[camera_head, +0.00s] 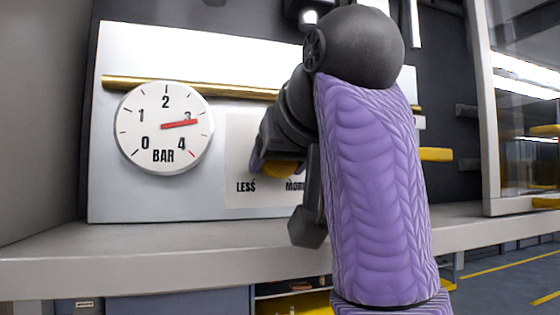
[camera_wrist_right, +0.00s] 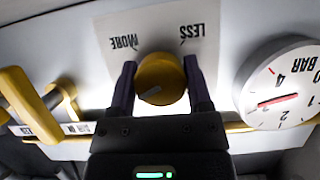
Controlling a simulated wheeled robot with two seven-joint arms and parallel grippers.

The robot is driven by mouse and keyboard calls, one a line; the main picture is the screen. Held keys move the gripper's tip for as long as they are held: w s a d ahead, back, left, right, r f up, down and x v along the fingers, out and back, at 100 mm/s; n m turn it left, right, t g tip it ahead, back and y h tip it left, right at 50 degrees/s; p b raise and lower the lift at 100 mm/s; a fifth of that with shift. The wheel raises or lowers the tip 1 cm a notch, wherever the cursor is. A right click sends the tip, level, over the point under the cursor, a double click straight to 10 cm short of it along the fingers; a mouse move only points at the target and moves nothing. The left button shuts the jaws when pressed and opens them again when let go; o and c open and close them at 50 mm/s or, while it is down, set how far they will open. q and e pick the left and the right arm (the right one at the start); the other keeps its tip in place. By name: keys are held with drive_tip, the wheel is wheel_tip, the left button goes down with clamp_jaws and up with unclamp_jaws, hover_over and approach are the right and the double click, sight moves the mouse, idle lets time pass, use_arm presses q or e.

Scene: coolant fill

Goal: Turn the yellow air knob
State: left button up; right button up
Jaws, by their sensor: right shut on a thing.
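In the head view the knob (camera_head: 281,168) is mostly hidden behind my right gripper (camera_head: 275,165) and purple arm. The pressure gauge (camera_head: 163,128) is left of the knob, its red needle near 3 BAR. It also shows in the right wrist view (camera_wrist_right: 285,85). My left gripper is not in view.
A brass pipe (camera_head: 225,88) runs across the panel above the knob. A yellow lever handle (camera_wrist_right: 28,105) with a label is on the other side of the knob from the gauge. A grey ledge (camera_head: 150,260) runs below the panel. A glazed frame (camera_head: 490,110) stands at the right.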

drive_tip(key=shift+f, duration=0.15)
drive_tip(key=o, duration=1.3)
drive_tip(key=b+v, duration=0.5)
drive_tip(key=v, duration=0.2)
drive_tip(key=shift+s+d+f+b, duration=0.15)
drive_tip(key=shift+s+f+b, duration=0.1)
drive_tip(key=shift+b, duration=0.15)
drive_tip(key=shift+s+d+r, duration=0.15)
drive_tip(key=shift+s+r, duration=0.3)
drive_tip(key=shift+s, duration=0.05)
drive_tip(key=shift+s+d+r, duration=0.15)
drive_tip(key=shift+s+r, duration=0.3)
drive_tip(key=shift+s, duration=0.05)
